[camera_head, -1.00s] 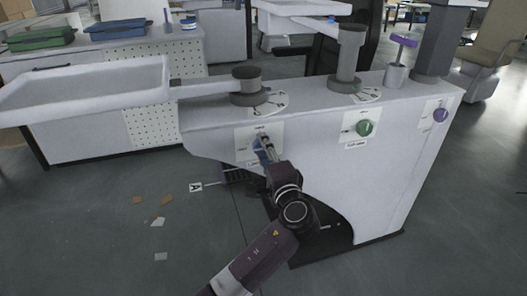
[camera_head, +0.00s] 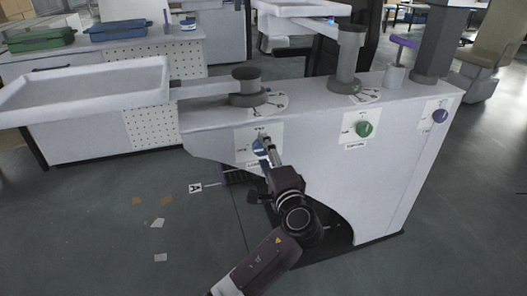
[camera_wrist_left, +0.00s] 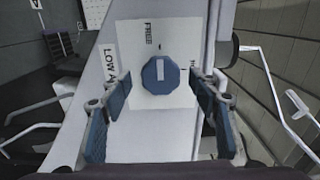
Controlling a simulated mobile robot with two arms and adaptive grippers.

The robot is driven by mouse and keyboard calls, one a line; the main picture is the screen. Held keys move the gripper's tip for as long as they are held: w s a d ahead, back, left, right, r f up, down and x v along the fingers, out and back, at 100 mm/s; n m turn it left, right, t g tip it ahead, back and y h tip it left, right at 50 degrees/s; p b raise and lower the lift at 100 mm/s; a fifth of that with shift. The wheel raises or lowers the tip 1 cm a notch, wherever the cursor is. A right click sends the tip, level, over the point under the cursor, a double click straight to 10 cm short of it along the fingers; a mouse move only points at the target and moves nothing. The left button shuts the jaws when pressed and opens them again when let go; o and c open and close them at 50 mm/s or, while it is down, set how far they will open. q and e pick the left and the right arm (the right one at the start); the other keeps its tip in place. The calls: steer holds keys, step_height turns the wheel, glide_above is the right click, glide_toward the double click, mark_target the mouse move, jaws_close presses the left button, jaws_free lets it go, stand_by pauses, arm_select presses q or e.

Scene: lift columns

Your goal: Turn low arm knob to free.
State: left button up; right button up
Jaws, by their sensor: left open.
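The low arm knob (camera_wrist_left: 162,74) is a blue, many-sided dial with a pale bar standing upright in the left wrist view. Another label at the right is partly hidden by a finger. In the head view the blue knob (camera_head: 259,147) is on the front of the white cabinet, partly behind my gripper. My left gripper (camera_wrist_left: 160,86) is open, its blue-padded fingers either side of the knob with gaps showing. It also shows in the head view (camera_head: 269,150).
The white cabinet (camera_head: 300,150) also carries a green knob (camera_head: 364,129) and a purple knob (camera_head: 440,115). A white tray (camera_head: 85,85) on a low swing arm extends left from its top. Grey floor is clear at the front left, apart from small paper scraps.

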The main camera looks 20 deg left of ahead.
arm_select(q)
steer(key=v, duration=1)
steer(key=shift+s+d, duration=0.2)
steer(key=shift+s, duration=0.05)
